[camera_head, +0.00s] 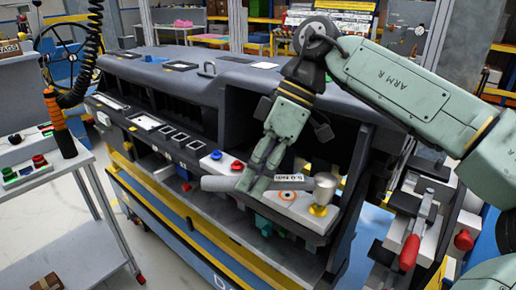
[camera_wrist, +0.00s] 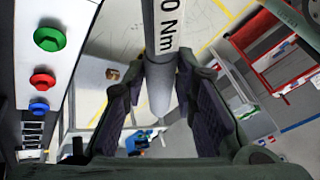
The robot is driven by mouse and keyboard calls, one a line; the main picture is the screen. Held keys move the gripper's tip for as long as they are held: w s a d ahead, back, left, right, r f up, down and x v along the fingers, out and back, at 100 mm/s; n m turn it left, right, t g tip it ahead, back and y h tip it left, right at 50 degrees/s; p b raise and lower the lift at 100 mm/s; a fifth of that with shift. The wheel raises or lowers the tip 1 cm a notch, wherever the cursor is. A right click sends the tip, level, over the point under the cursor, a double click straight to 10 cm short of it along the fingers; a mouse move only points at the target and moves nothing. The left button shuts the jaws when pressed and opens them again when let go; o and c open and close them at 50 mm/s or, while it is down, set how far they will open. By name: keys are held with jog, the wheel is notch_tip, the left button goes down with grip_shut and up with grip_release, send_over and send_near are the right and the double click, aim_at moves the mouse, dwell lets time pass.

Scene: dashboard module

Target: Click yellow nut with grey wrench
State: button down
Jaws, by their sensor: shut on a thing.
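My gripper (camera_head: 258,182) is shut on the grey wrench (camera_head: 220,184), which lies roughly level across the front of the dashboard module. The wrench carries a white label (camera_head: 289,179) reading "Nm". In the wrist view the wrench (camera_wrist: 160,92) runs between my two dark finger pads and out past the top edge. The yellow nut (camera_head: 318,211) is at the right end of the module's white panel, directly below a silvery cup-shaped piece (camera_head: 325,185) at the wrench's right end. I cannot tell whether that piece touches the nut. The wrist view does not show the nut.
The module's dark overhanging top (camera_head: 240,80) rises behind. Red-handled tools (camera_head: 410,252) stand to the right. A grey cart (camera_head: 60,220) stands to the left.

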jog(key=shift+w, duration=0.55)
jog(key=shift+s+r, duration=0.15)
jog(key=shift+s, duration=0.1)
jog(key=shift+w, duration=0.1)
jog(key=shift+f+b, duration=0.65)
jog(key=shift+f, duration=1.05)
dwell(0.9)
jog(key=shift+w+m+t+y+p, duration=0.3)
jog(key=shift+w+m+t, duration=0.2)
jog(key=shift+w+m, duration=0.5)
dwell(2.2)
jog(key=shift+s+n+p, duration=0.35)
jog(key=shift+s+n, duration=0.05)
jog(key=shift+n, duration=0.1)
